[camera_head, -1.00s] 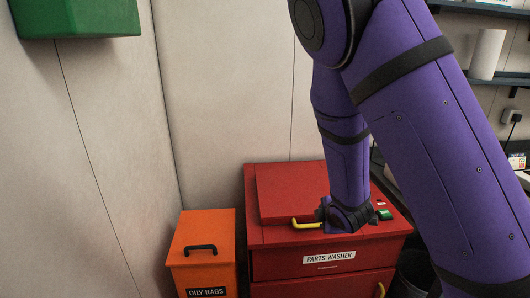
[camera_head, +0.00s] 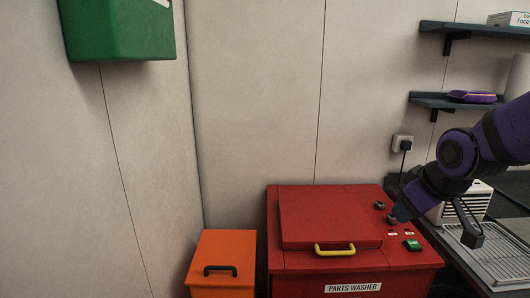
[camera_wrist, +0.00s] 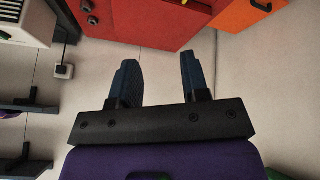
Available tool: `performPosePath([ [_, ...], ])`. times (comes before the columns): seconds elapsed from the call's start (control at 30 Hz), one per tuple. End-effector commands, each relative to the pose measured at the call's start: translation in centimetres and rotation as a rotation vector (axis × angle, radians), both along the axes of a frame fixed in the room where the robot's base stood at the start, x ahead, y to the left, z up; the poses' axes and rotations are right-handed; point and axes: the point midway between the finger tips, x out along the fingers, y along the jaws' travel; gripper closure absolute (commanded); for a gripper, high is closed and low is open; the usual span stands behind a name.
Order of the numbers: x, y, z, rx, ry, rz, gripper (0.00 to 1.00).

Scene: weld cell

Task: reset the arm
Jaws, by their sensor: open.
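My purple arm reaches in from the right edge in the head view, folded and raised at the right of the red parts washer (camera_head: 330,215). My gripper shows in the wrist view (camera_wrist: 158,85), with two dark blue fingers spread apart and nothing between them.
An orange bin (camera_head: 222,265) stands left of the washer. A green box (camera_head: 118,30) hangs on the left wall. Shelves (camera_head: 450,102), a wall socket (camera_head: 402,142), a white vented unit (camera_head: 468,203) and a metal grate (camera_head: 500,255) are at the right. The wall above the washer is clear.

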Motion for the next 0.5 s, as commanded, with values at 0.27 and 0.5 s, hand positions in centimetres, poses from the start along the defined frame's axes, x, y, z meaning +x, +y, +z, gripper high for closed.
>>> performPosePath([
  [0.27,-6.9,-1.1,5.6,0.108,0.040,-0.189,0.58],
  [0.5,-13.0,-1.2,8.5,0.157,0.073,-0.344,0.58],
])
